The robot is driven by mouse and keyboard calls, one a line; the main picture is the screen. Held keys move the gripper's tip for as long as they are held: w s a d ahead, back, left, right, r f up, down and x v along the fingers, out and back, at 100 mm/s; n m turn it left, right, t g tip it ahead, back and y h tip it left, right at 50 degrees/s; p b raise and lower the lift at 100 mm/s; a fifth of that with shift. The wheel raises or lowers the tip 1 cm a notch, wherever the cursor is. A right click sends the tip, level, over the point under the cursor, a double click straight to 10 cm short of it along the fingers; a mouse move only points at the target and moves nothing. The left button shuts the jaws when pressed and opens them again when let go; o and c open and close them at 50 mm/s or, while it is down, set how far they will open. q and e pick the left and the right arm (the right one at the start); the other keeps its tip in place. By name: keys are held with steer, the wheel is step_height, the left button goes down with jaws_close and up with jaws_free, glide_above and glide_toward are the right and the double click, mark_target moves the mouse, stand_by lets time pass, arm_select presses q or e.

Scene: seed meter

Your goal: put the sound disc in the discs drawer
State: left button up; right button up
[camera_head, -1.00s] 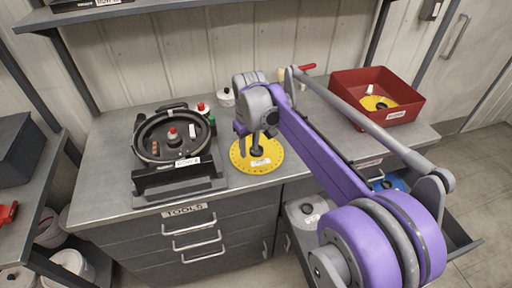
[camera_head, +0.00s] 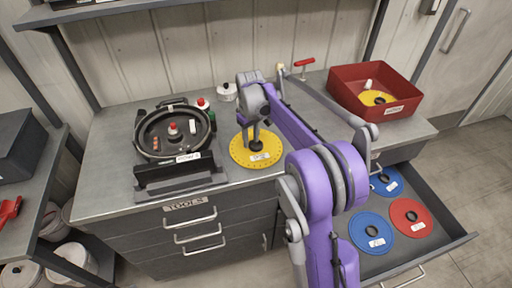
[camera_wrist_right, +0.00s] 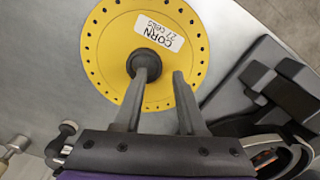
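A yellow seed disc (camera_head: 240,157) with a ring of holes and a dark centre hub lies flat on the bench. In the wrist view the disc (camera_wrist_right: 185,70) has a white label reading CORN. My right gripper (camera_wrist_right: 162,78) is open, its fingers pointing down at the disc; the left finger overlaps the dark hub (camera_wrist_right: 143,62), and I cannot tell if they touch. The right gripper also shows in the head view (camera_head: 255,140). An open drawer (camera_head: 440,243) at the lower right holds blue discs (camera_head: 358,222) and a red disc (camera_head: 400,207). My left gripper is out of view.
A red bin (camera_head: 345,95) on the bench's right end holds another yellow disc (camera_head: 368,99). The seed meter housing (camera_head: 150,150) stands on the left. My right arm crosses the bench's front edge. Shut drawers labelled TOOLS (camera_head: 184,205) are below.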

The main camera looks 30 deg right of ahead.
mark_target(251, 144)
steer(key=shift+w+f, duration=0.1)
steer(key=shift+f, duration=1.4)
jaws_close()
